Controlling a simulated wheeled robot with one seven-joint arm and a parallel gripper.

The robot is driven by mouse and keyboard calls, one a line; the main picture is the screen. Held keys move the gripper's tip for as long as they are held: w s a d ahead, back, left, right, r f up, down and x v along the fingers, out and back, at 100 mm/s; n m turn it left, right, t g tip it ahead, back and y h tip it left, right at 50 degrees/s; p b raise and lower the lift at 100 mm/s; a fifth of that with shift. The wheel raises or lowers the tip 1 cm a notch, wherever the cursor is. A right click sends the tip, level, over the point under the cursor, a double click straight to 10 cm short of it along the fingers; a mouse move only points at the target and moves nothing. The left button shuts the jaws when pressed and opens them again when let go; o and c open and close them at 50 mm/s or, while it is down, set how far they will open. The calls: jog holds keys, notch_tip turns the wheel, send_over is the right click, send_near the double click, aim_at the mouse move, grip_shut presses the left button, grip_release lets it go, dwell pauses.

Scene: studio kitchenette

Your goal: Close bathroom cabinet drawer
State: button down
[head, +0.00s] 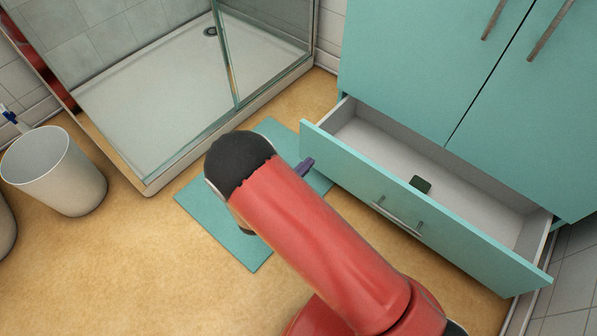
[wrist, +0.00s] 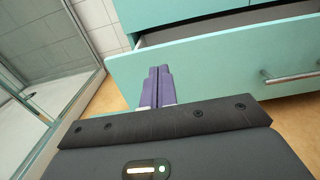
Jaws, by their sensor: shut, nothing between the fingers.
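The teal cabinet drawer (head: 420,215) stands pulled out below the cabinet doors, with its white inside showing and a small dark green item (head: 420,184) in it. Its front has a metal bar handle (head: 397,217). In the wrist view the drawer front (wrist: 215,70) spans the upper right, with the handle (wrist: 290,77) at the right edge. My gripper (wrist: 159,72) is shut and empty, its purple fingers in front of the left part of the drawer front. In the head view my gripper (head: 305,167) is mostly hidden behind my red arm. I cannot tell whether the fingertips touch the drawer.
The teal cabinet (head: 415,70) with two closed doors stands above the drawer. A glass shower with a white tray (head: 150,90) is at the back left. A teal mat (head: 225,225) lies on the floor under my arm. A white bin (head: 60,175) stands at the left.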

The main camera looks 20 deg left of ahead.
aim_at(330, 141)
jog(key=x, duration=0.8)
jog(key=shift+w+b, duration=0.15)
jog(key=shift+b, duration=0.15)
